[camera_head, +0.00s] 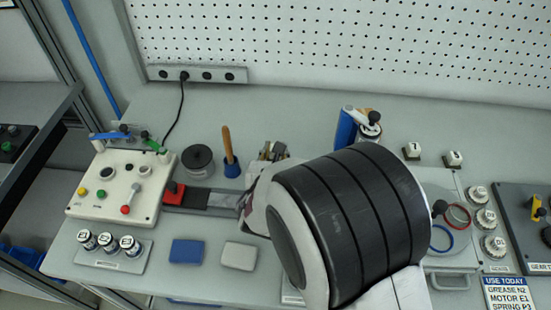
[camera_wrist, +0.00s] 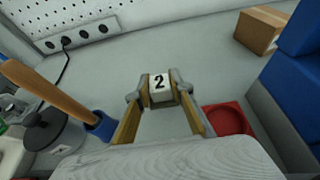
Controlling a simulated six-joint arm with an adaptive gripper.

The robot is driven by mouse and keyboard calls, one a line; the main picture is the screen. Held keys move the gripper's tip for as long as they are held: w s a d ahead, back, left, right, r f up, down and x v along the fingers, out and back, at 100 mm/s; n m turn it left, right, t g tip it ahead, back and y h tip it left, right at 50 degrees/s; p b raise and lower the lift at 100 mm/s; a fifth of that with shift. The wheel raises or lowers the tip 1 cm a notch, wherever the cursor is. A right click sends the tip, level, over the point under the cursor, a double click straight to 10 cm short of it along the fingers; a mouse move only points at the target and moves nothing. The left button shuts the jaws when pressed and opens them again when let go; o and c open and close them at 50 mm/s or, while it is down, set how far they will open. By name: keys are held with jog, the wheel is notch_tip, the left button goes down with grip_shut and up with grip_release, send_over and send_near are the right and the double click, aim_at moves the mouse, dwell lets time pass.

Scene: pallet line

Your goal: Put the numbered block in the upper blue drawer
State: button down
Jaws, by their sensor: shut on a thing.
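My gripper (camera_wrist: 158,88) is shut on a white block (camera_wrist: 158,96) marked with a black 2, in the middle of the wrist view. The block is between the two fingertips and appears raised above the grey bench. In the head view part of my gripper (camera_head: 272,151) shows behind my dark arm link, and the held block cannot be made out. A large blue piece (camera_wrist: 297,85) stands at the right of the wrist view, cut off by the frame; I cannot tell whether it is the drawer unit. No drawer opening is clearly visible.
Two small numbered blocks, one here (camera_head: 411,150), sit at back right. The pegboard (camera_head: 340,40) bounds the back.

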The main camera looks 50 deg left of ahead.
jog(key=shift+f, duration=1.85)
jog(key=shift+f, duration=0.15)
jog(key=c, duration=1.8)
grip_release()
jog(key=shift+s+d+r, duration=0.1)
jog(key=shift+r, duration=0.15)
jog(key=shift+v, duration=3.6)
jog(key=shift+o, duration=0.6)
